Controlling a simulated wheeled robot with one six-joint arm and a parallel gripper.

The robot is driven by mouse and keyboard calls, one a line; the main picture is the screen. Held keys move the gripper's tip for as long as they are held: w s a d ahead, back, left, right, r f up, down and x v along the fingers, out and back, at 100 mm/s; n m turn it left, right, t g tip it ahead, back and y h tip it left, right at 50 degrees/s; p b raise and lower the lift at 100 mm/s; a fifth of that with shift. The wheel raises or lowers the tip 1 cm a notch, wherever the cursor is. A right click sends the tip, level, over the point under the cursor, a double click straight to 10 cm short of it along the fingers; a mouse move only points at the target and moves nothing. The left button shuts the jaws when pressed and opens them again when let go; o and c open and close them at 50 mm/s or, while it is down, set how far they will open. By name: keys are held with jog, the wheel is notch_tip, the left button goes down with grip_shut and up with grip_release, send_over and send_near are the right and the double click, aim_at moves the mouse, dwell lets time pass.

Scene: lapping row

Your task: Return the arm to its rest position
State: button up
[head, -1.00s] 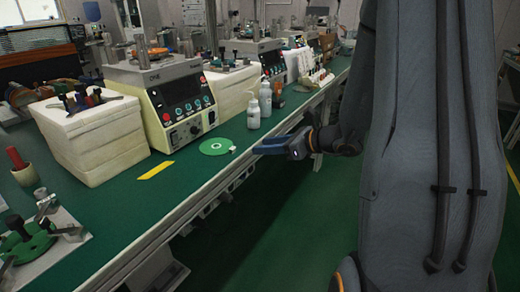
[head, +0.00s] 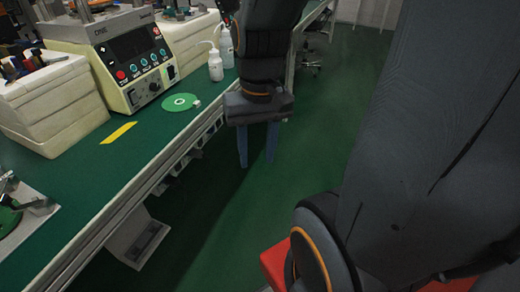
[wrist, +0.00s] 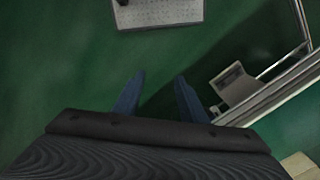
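My gripper (head: 257,160) hangs pointing down in the head view, in front of the bench's front edge and above the green floor. Its two blue fingers are apart with nothing between them. In the wrist view the two blue fingers (wrist: 158,98) also stand apart, with only green floor between them. My dark grey arm fills the right side of the head view.
The green-topped bench (head: 95,165) runs along the left. The floor (head: 330,110) beside the bench is clear.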

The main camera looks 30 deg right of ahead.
jog(key=shift+d+r+n+h, duration=0.15)
jog(key=shift+d+n+h, duration=0.15)
jog(key=shift+d+n, duration=0.15)
jog(key=shift+a, duration=0.1)
jog(key=a+r+n+p, duration=0.2)
jog(key=a+r+p, duration=0.2)
jog(key=p, duration=0.4)
jog(key=shift+s+a+r, duration=0.35)
jog(key=shift+a, duration=0.2)
